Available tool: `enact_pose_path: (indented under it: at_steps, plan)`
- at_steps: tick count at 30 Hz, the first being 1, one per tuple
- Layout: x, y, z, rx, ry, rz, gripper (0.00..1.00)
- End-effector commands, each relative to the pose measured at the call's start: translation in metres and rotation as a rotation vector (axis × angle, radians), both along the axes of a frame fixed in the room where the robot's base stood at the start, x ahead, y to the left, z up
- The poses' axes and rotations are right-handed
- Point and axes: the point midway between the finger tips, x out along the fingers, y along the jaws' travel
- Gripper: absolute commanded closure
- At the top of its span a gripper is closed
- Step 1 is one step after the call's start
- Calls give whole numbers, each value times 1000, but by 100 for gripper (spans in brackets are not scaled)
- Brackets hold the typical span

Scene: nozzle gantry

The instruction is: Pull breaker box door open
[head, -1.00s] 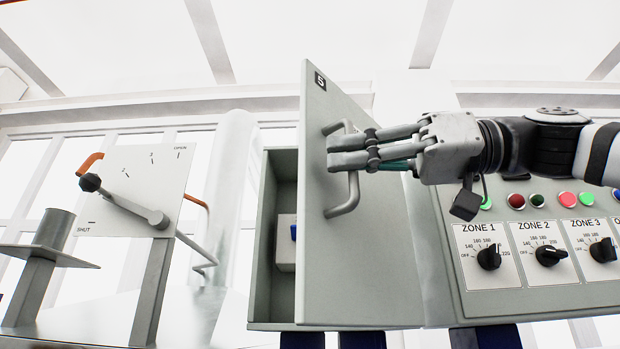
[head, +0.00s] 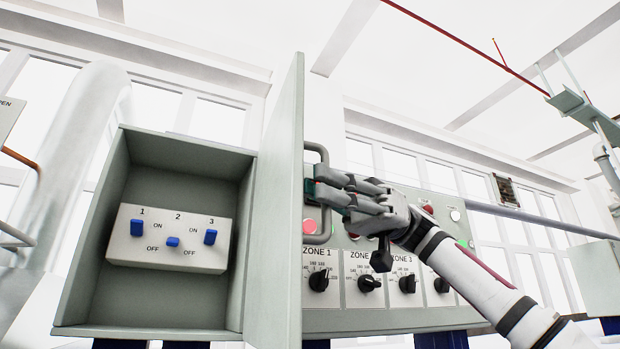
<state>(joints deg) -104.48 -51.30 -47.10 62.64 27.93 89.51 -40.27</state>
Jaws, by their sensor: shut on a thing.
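The breaker box (head: 100,265) is grey and stands open at the left of the head view. Its door (head: 277,215) is swung out and seen nearly edge-on, hinged at the box's right side. The door's bar handle (head: 322,238) is on the face turned to the right. My gripper (head: 318,193) is shut on the handle from the right, near the handle's upper half. Inside the box a white panel (head: 165,258) carries three blue switches marked 1, 2 and 3.
A grey control panel (head: 400,318) with zone knobs and coloured buttons lies behind my arm, right of the door. A large pale pipe (head: 85,125) rises at the left. A red pipe (head: 455,45) runs overhead.

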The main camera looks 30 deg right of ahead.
Motion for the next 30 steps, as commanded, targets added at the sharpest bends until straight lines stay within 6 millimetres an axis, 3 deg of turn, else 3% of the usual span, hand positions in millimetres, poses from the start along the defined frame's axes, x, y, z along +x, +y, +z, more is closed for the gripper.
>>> enact_pose_path:
  at_steps: [12, 14, 25, 30]
  plan:
    - [1, -2, 1, 3, 2, -4, 100]
    - [1, -2, 1, 3, 2, -4, 82]
    - [1, -4, 1, 2, 1, -2, 82]
    - [7, -22, 1, 4, 1, -4, 82]
